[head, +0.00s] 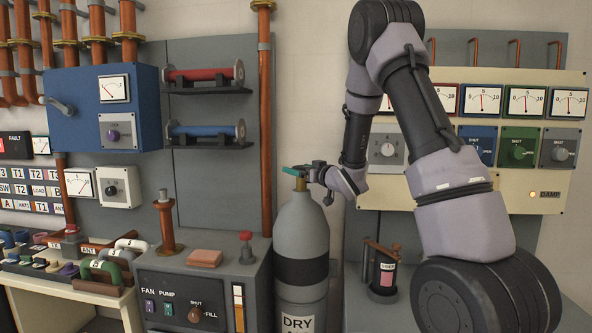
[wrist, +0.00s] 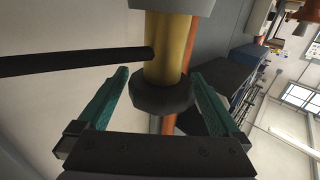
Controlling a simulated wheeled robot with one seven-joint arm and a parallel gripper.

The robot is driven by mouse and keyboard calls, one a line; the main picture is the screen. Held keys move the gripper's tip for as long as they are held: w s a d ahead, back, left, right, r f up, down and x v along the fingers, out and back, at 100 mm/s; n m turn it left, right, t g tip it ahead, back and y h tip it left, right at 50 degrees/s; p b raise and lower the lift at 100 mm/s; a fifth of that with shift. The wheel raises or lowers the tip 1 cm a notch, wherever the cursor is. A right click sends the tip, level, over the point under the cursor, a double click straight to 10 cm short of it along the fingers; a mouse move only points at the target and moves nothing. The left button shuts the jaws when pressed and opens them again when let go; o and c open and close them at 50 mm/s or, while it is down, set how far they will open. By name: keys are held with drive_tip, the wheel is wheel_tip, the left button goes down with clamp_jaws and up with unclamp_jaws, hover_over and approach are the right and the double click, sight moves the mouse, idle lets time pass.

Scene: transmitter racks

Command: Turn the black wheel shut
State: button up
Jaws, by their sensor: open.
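The black wheel (wrist: 162,98) is a small dark disc on the end of a brass valve body (wrist: 168,50), seen in the wrist view. My gripper (wrist: 160,74) is open, with one teal finger on each side of the wheel. A gap shows between the wheel and each finger. In the head view my gripper (head: 293,170) is at the top of a grey gas cylinder (head: 301,235) with a black band and a DRY label. The cylinder's brass neck (head: 300,185) shows just below the fingers. I cannot make out the wheel in the head view.
A dark rod (wrist: 75,61) runs left from the brass valve in the wrist view. A grey FAN and PUMP cabinet (head: 195,280) stands left of the cylinder. A cream meter panel (head: 515,178) is behind my arm. A vertical copper pipe (head: 265,120) rises behind the cabinet.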

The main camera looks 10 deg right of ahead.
drive_tip(key=shift+x, duration=1)
drive_tip(key=shift+c, duration=0.3)
drive_tip(key=c, duration=1.2)
